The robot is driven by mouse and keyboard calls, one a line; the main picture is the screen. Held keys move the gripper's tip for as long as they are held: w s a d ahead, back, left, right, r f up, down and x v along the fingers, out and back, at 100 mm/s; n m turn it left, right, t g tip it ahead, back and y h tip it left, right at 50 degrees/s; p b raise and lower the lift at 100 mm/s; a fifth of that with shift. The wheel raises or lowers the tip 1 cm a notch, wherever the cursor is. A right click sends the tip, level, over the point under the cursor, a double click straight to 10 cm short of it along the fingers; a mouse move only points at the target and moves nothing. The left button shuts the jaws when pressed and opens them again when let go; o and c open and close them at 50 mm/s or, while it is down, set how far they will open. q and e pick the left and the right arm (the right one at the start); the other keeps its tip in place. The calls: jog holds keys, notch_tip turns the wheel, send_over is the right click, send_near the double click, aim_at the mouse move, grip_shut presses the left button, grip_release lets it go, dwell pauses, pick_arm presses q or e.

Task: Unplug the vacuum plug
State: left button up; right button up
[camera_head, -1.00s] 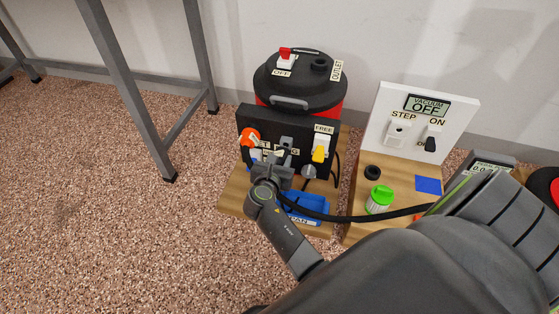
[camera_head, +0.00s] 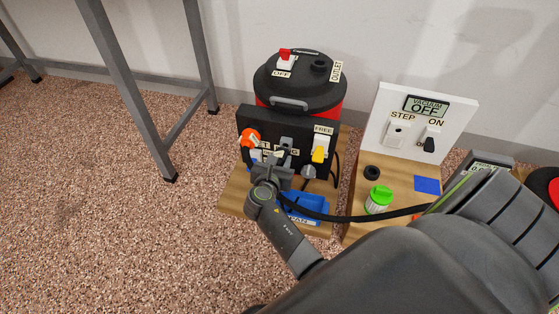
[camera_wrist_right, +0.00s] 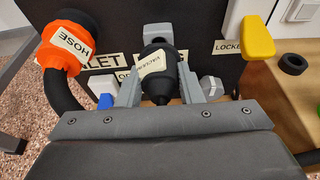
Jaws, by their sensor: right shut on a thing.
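The vacuum plug (camera_wrist_right: 159,70) is a dark rounded body with a pale label, in the middle of the right wrist view. My right gripper (camera_wrist_right: 157,80) is shut on it, one grey finger on each side. In the head view my right gripper (camera_head: 272,174) is in front of the black panel (camera_head: 255,117) below the vacuum (camera_head: 300,80); there the plug is mostly hidden by the gripper. Whether the plug's front still touches the panel cannot be told. My left gripper is not in view.
An orange hose end (camera_wrist_right: 61,52) is left of the plug and a yellow lever (camera_wrist_right: 258,36) is right. A blue pan (camera_head: 311,203) lies below. A white switch board (camera_head: 455,112) reads VACUUM OFF. A green-capped jar (camera_head: 379,199) stands at right.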

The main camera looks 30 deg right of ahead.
jog(key=shift+p, duration=0.45)
jog(key=shift+p, duration=0.35)
dwell(0.5)
jog(key=shift+w+d, duration=0.9)
jog(key=shift+d, duration=0.15)
dwell(0.4)
jog(key=o, duration=1.2)
jog(key=shift+c, duration=0.2)
